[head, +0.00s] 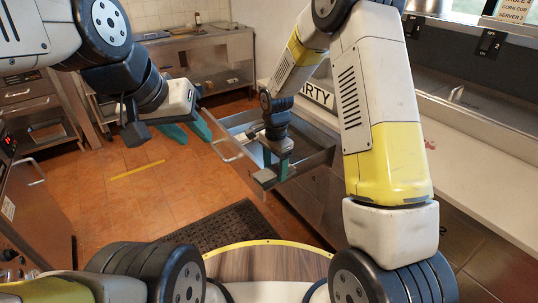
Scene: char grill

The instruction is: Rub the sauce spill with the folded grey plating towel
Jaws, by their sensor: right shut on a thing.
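I cannot make out the folded grey plating towel or the sauce spill in the head view. My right gripper (275,166) is down at the near front corner of a pulled-out metal drawer (318,158). It looks shut on the drawer's handle (225,154), though its own body hides the exact contact. My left gripper (188,132) is raised to the left of the drawer, with its green fingers apart and nothing between them. My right arm hides part of the counter behind it.
A long pale counter (475,172) runs along the right, with a small pinkish item (430,144) on it. A dark floor mat (222,228) lies before the drawer. Steel worktables (210,58) stand at the back.

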